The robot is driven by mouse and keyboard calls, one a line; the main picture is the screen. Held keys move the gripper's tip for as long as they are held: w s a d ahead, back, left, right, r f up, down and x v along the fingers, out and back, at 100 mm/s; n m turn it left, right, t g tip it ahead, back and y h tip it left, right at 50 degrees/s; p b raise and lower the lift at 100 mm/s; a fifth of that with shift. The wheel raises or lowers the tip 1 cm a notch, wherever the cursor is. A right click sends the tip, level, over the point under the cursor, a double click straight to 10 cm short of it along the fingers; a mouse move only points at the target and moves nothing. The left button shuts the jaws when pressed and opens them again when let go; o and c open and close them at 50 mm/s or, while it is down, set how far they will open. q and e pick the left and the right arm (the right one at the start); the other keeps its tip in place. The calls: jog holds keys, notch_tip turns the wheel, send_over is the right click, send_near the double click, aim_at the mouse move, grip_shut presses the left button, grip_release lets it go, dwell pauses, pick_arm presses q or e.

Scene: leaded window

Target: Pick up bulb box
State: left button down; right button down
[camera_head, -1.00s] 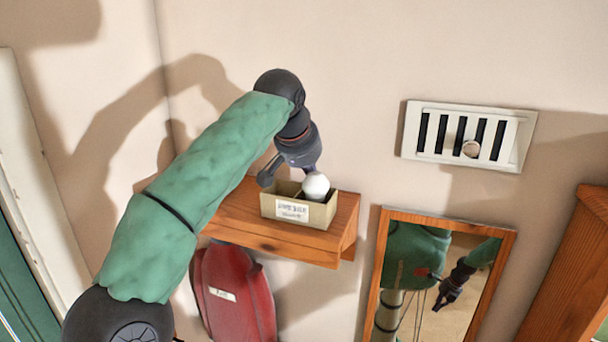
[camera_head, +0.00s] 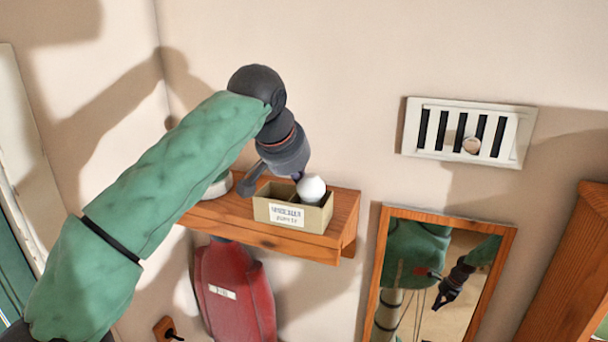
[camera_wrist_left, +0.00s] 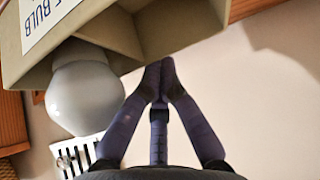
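The bulb box (camera_head: 292,215) is a small beige open box with a printed label, at the front of a wooden wall shelf (camera_head: 343,222). A white bulb (camera_head: 312,188) sits in its right part and also shows in the left wrist view (camera_wrist_left: 84,98). My left gripper (camera_head: 272,182) reaches down at the box's back left. In the left wrist view its fingertips (camera_wrist_left: 158,76) come together at the box's (camera_wrist_left: 105,35) wall, which they appear to pinch. The exact contact is partly hidden. My right gripper is not directly in view.
A white object (camera_head: 218,186) stands on the shelf's left, partly behind my arm. A red bag-like object (camera_head: 235,295) hangs below. A wood-framed mirror (camera_head: 440,280) reflects my body. A vent (camera_head: 468,132) is on the wall at right.

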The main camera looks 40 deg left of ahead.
pick_arm(q)
jog(key=shift+s+d, duration=0.2)
jog(key=shift+s, duration=0.35)
jog(key=shift+s+d, duration=0.15)
jog(key=shift+s, duration=0.35)
jog(key=shift+w, duration=0.1)
